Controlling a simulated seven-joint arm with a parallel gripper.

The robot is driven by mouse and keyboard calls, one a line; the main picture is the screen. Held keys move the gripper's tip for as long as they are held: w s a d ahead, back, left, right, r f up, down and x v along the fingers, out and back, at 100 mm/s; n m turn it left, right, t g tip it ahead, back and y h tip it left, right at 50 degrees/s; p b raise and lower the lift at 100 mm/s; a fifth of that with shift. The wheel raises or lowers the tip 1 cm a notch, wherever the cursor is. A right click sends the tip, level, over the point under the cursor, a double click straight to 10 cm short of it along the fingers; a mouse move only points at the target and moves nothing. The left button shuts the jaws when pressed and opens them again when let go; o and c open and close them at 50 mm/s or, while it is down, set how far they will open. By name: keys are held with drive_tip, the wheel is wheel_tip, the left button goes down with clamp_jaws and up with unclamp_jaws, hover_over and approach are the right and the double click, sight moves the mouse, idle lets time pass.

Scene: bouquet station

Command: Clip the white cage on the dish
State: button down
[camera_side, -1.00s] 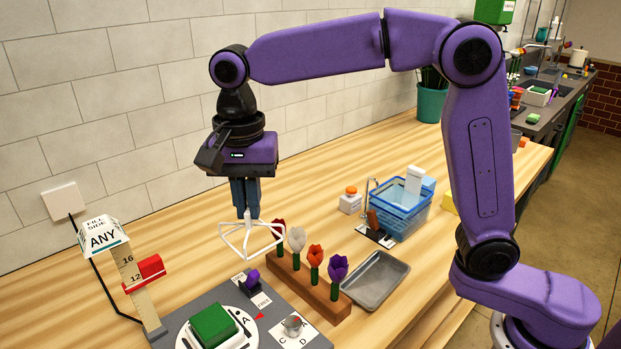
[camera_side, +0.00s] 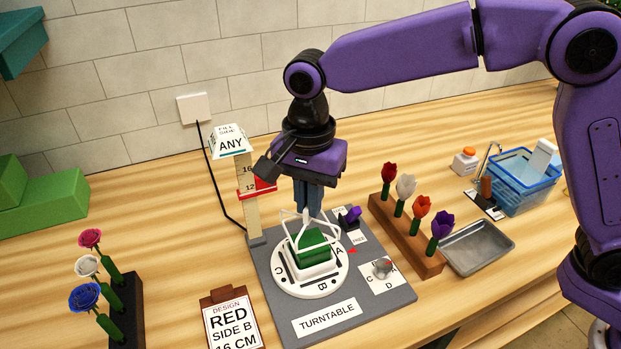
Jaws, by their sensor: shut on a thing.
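My gripper (camera_side: 307,208) points straight down over the turntable and is shut on the top of the white cage (camera_side: 331,238). The cage is an open frame of thin white bars. It surrounds the upper part of the green block (camera_side: 313,252), which sits in the white dish (camera_side: 312,270) on the round lettered disc (camera_side: 300,287). I cannot tell whether the cage's lower ends touch or grip the dish.
A ruler post with a red slider (camera_side: 256,188) stands close left of my gripper. A purple latch (camera_side: 350,215) and a knob (camera_side: 382,267) are on the grey base (camera_side: 348,312). A wooden flower rack (camera_side: 410,238) and metal tray (camera_side: 478,247) stand right; a design clipboard (camera_side: 232,322) lies front left.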

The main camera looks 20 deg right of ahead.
sight(309, 221)
drive_tip(key=shift+f, duration=2.3)
drive_tip(key=shift+f, duration=0.2)
idle(0.3)
drive_tip(key=c, duration=0.7)
unclamp_jaws()
drive_tip(key=shift+o, duration=0.2)
drive_tip(key=shift+r, duration=0.1)
drive_tip(key=shift+r, duration=2.2)
